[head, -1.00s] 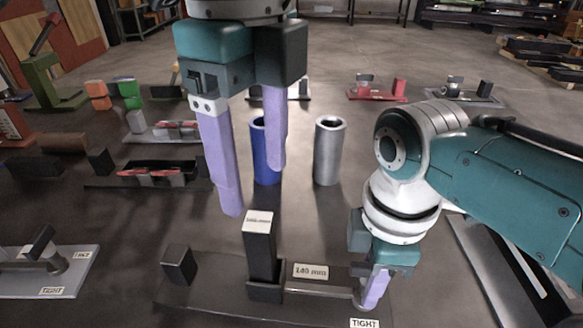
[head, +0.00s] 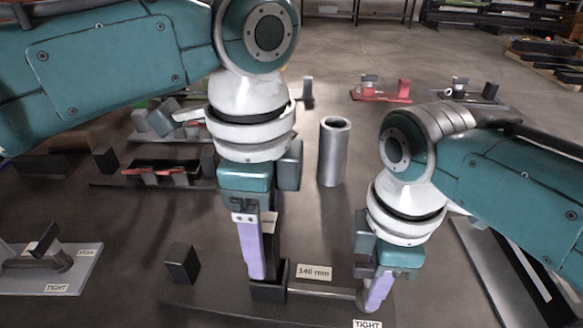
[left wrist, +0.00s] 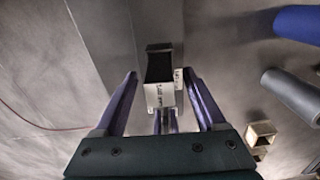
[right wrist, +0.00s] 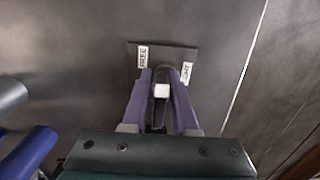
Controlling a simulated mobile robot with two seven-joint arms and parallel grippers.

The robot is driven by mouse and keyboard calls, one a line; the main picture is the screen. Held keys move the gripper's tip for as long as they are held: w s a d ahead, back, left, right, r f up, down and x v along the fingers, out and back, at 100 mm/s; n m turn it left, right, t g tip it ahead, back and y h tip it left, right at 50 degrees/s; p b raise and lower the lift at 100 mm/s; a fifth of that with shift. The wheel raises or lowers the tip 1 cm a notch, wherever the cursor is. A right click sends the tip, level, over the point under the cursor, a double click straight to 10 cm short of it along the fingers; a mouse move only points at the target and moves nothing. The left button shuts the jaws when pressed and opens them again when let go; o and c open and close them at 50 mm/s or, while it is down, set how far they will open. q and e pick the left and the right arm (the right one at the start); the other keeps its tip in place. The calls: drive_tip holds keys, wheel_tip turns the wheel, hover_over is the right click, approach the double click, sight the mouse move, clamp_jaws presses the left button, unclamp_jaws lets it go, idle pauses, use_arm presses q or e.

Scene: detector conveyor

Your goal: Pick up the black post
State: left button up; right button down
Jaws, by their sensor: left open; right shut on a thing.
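The black post (head: 270,246) stands upright in a holder on a dark base plate (head: 215,299), with a pale label near its top. In the left wrist view the post (left wrist: 159,66) shows between my open left fingers (left wrist: 160,80). In the head view my left gripper (head: 260,265) reaches down at the post, one finger in front of it; the other finger is mostly hidden. I cannot tell whether the fingers touch it. My right gripper (head: 374,296) is shut on a clamp lever (right wrist: 161,91) at the plate's right end, between the FREE (right wrist: 143,57) and TIGHT (right wrist: 187,73) labels.
A black block (head: 182,264) stands on the plate left of the post. A grey cylinder (head: 333,152) stands behind; a blue cylinder (left wrist: 300,22) shows in the left wrist view. A "140 mm" label (head: 314,273) lies right of the post. Other fixtures stand left and at the back.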

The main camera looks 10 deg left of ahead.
use_arm(q)
wheel_tip(320, 180, down, 2)
drive_tip(key=shift+c, duration=0.2)
clamp_jaws()
idle(0.4)
